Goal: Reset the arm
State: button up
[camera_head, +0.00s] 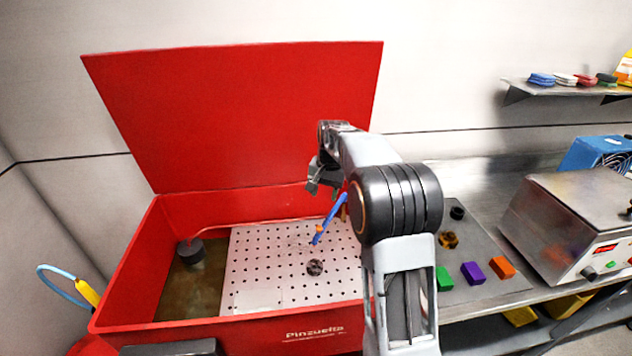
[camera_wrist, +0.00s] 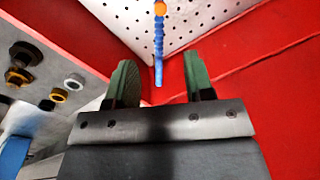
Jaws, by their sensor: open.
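My gripper (camera_head: 318,187) hangs over the back part of an open red parts washer (camera_head: 150,330). In the wrist view my gripper (camera_wrist: 158,82) shows two green-padded fingers, spread apart with nothing between them. Beyond the fingertips a blue hose nozzle with an orange joint (camera_wrist: 159,45) points toward the gap; I cannot tell whether it touches. In the head view the blue nozzle (camera_head: 328,221) rises from the washer's basin. My arm reaches from the right front over the basin.
A dark round part (camera_head: 315,267) lies on the perforated white plate (camera_head: 255,262). The raised red lid (camera_head: 240,115) stands behind. On the steel bench at right are green (camera_head: 444,278), purple (camera_head: 473,273) and orange (camera_head: 502,267) blocks, round parts and a metal box machine (camera_head: 575,225).

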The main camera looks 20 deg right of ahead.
jog(key=s+a+r+n+t, duration=0.1)
jog(key=s+a+n, duration=0.2)
jog(key=s, duration=1)
jog(key=s+a+r+n+t, duration=0.1)
jog(key=s+a+n+t, duration=0.1)
jog(key=s, duration=1)
jog(key=shift+s+a+r+n+t+h, duration=0.15)
jog(key=shift+s+a+n+t+h, duration=0.2)
jog(key=shift+a+n, duration=0.55)
jog(key=shift+c, duration=0.5)
